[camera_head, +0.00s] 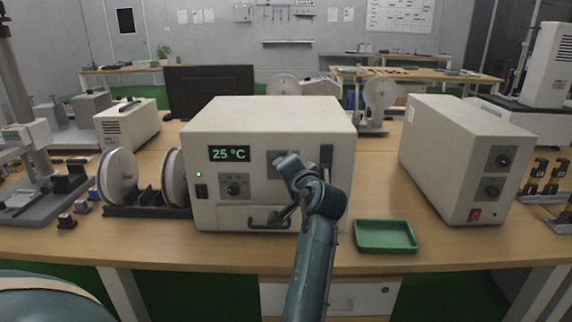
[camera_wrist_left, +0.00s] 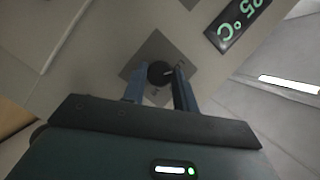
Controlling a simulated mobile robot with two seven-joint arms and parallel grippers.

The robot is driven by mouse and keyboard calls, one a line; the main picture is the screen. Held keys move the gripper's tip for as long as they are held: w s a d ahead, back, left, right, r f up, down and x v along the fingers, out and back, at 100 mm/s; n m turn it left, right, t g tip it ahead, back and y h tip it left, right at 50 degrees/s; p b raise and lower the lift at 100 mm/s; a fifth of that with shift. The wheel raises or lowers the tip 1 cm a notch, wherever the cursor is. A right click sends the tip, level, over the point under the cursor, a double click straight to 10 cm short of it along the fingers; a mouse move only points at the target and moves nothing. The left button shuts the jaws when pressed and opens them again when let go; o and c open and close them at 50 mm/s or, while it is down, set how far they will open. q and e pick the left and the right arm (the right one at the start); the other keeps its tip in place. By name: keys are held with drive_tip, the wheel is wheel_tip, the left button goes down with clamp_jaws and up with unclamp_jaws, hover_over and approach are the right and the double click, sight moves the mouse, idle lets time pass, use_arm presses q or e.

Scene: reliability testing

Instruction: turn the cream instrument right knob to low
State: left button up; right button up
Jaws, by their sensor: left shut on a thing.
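The cream instrument (camera_head: 270,112) stands on the table, with a lit "25 °C" display (camera_head: 229,154) that also shows in the left wrist view (camera_wrist_left: 238,24). Its left knob (camera_head: 234,188) is below the display. In the left wrist view the dark right knob (camera_wrist_left: 158,72) sits on a grey square plate (camera_wrist_left: 152,48). My left gripper (camera_wrist_left: 158,80) is shut on this knob, one finger on each side. A small pale mark shows on the knob; the plate's lettering is too small to read. In the head view my left gripper (camera_head: 286,163) and wrist hide the knob. My right gripper is out of view.
A green tray (camera_head: 386,249) lies right of the instrument's front. A second cream box with knobs (camera_head: 468,150) stands farther right. White reels on a dark stand (camera_head: 147,211) sit close on the left. A dark handle (camera_head: 268,222) projects from the instrument's lower front.

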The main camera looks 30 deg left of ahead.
use_arm(q)
drive_tip(key=shift+r+n, duration=0.15)
drive_tip(key=shift+n, duration=0.15)
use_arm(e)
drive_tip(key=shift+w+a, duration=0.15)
use_arm(q)
drive_tip(key=shift+p, duration=0.3)
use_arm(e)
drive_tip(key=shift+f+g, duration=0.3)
use_arm(q)
drive_tip(key=o, duration=1)
drive_tip(key=shift+c, duration=0.2)
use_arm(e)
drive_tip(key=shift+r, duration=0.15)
